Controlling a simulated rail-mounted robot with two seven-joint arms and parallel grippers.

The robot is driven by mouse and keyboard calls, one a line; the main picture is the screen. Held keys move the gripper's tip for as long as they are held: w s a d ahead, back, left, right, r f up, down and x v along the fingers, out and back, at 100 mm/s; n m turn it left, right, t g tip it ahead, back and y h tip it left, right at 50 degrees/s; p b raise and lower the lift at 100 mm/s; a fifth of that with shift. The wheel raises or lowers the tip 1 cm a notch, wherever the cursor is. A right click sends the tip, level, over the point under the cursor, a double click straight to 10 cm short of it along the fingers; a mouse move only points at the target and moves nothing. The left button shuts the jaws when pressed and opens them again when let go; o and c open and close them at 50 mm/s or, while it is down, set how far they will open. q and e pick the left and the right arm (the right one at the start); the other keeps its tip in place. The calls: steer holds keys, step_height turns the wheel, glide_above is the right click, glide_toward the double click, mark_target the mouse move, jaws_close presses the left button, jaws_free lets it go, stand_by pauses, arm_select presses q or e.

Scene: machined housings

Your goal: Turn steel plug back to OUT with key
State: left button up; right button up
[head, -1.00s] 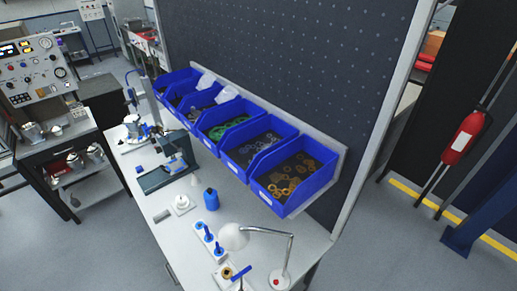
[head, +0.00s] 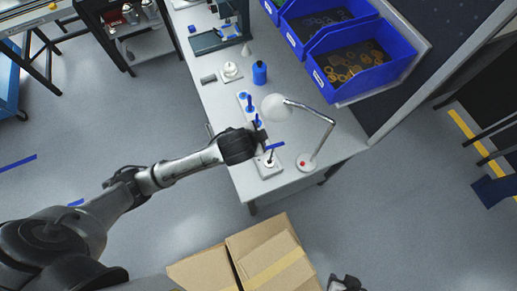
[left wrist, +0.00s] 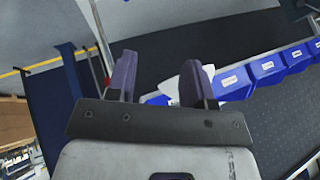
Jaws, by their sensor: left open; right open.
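A pale square block (head: 262,173) sits near the bench's front corner, with a dark round fitting on top. A key with a blue crossbar handle (head: 276,146) stands over that fitting. The steel plug itself is too small and covered to make out.
A desk lamp (head: 318,135) stands close to the right of the block. A white strip (head: 241,98) with blue-handled pieces and a blue bottle (head: 260,73) lie farther back. Blue bins (head: 361,62) line the panel. Cardboard boxes (head: 262,250) are below the bench's front edge.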

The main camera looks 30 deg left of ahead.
arm_select(q)
steer(key=g, duration=0.2)
glide_toward(267, 148)
step_height(267, 148, up, 2)
steer(key=s+a, duration=0.1)
steer(key=s, duration=0.1)
steer(key=shift+m+h, duration=0.3)
steer(key=x, duration=1.1)
steer(key=shift+w+d+f+p, duration=0.2)
steer(key=shift+w+p, duration=0.1)
steer(key=shift+w, duration=0.2)
steer(key=shift+w+f+t, duration=0.3)
steer(key=shift+w+f, duration=0.05)
steer(key=shift+f, duration=0.45)
steer(key=shift+c, duration=0.3)
